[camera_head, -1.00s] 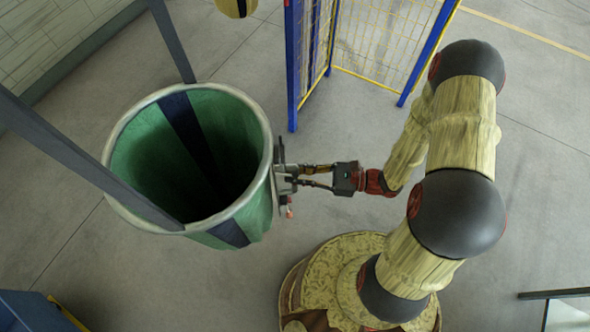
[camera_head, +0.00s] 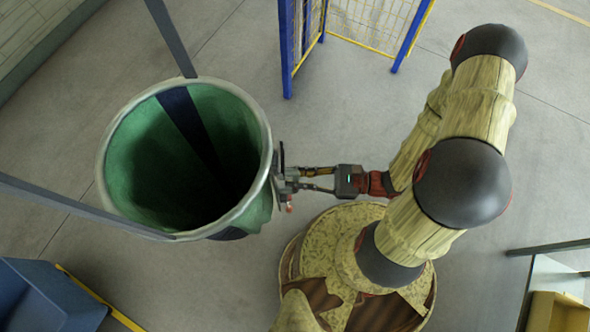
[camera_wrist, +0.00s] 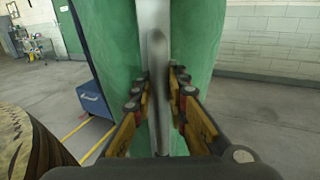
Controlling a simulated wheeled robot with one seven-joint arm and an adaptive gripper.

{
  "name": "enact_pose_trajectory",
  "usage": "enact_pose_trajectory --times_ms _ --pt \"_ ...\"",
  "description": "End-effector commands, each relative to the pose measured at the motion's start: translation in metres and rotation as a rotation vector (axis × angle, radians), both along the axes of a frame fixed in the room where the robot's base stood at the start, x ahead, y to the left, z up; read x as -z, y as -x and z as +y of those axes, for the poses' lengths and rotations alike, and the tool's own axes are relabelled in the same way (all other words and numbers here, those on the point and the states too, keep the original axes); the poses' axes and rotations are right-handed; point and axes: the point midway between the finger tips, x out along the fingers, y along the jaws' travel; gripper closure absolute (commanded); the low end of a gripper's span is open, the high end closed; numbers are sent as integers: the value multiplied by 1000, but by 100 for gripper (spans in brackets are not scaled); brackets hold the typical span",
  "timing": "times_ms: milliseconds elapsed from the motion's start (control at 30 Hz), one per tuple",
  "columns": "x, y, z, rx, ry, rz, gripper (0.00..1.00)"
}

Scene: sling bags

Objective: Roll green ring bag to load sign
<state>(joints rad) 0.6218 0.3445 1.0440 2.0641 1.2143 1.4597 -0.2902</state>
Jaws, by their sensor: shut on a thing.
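The green ring bag (camera_head: 232,130) hangs open at the left of the head view, with a pale round rim, a dark band and grey straps rising from it. Its green side fills the middle of the wrist view (camera_wrist: 110,45). My gripper (camera_head: 284,182) is at the bag's right side, below the rim. In the wrist view my gripper (camera_wrist: 160,85) has its fingers on either side of a grey upright bar on the bag, shut on it. The exact contact of the fingertips is partly hidden. No load sign can be made out.
A blue and yellow mesh fence (camera_head: 287,60) stands at the top. A blue bin (camera_head: 45,295) is at the lower left beside a yellow floor line (camera_head: 100,300). A table with a yellow box (camera_head: 560,312) is at the lower right. Grey floor between is clear.

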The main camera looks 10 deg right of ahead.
Motion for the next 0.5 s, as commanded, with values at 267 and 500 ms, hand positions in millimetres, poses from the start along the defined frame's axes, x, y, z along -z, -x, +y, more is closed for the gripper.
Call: enact_pose_trajectory --times_ms 267,500 --pt "0 -1 0 0 1 -2 78" --pt "0 0 0 -1 1 -1 67"
